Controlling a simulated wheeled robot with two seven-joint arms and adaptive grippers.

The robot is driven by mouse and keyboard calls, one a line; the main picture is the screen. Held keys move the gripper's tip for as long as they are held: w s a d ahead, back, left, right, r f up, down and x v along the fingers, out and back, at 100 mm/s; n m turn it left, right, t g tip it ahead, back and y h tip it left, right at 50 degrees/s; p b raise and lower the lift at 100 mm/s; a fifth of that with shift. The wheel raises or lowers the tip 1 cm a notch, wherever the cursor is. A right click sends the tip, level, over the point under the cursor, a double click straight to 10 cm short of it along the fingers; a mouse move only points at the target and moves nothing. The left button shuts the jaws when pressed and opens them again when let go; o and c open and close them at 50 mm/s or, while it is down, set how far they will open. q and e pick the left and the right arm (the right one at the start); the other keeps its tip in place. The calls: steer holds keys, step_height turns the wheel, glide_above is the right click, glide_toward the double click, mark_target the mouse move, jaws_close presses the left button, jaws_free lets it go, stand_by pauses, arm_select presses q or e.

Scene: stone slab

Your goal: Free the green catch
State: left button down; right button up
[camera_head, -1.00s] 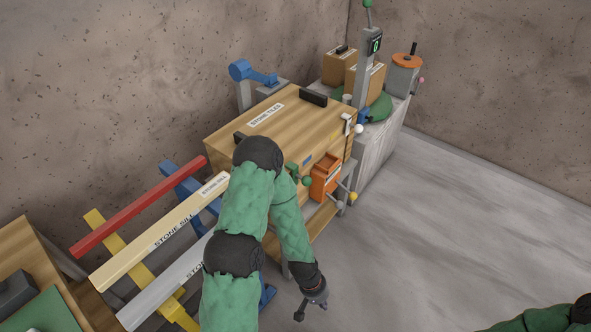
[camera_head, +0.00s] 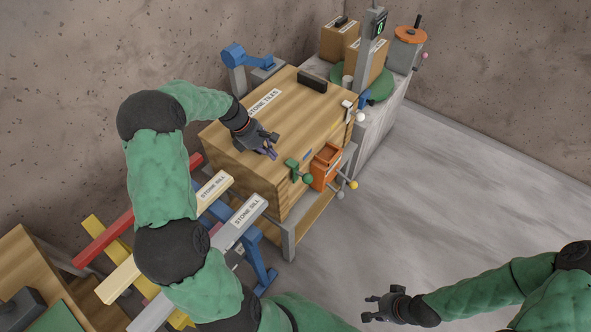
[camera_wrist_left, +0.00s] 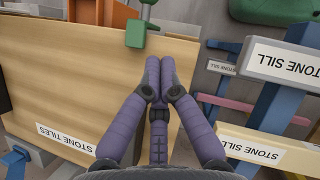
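The green catch (camera_head: 292,169) is a small block with a round green knob on the front edge of the wooden crate labelled STONE TILES (camera_head: 233,144). It also shows at the top of the left wrist view (camera_wrist_left: 136,33). My left gripper (camera_head: 271,154) is over the crate's top, left of the catch and apart from it. In the left wrist view its purple fingers (camera_wrist_left: 160,60) meet at the tips, just below the catch, with nothing between them. My right gripper (camera_head: 369,308) is open and empty over the floor at the lower right, far from the crate.
An orange box (camera_head: 325,168) with knobbed levers sits right of the catch. A black handle (camera_head: 312,80) stands on the crate. Stone sill bars (camera_head: 240,222) lie on a blue rack at left. A grey bench (camera_head: 377,135) stands behind. The floor (camera_head: 480,200) at right is clear.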

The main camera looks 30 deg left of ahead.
arm_select(q)
steer(key=w+d+r+b+x, duration=0.1)
steer(key=b+x, duration=0.3)
steer(key=x, duration=0.9)
steer(key=shift+d+f, duration=0.3)
steer(key=shift+d, duration=0.1)
steer(key=shift+d, duration=0.1)
steer(key=shift+d+p, duration=0.2)
steer(key=shift+p, duration=0.3)
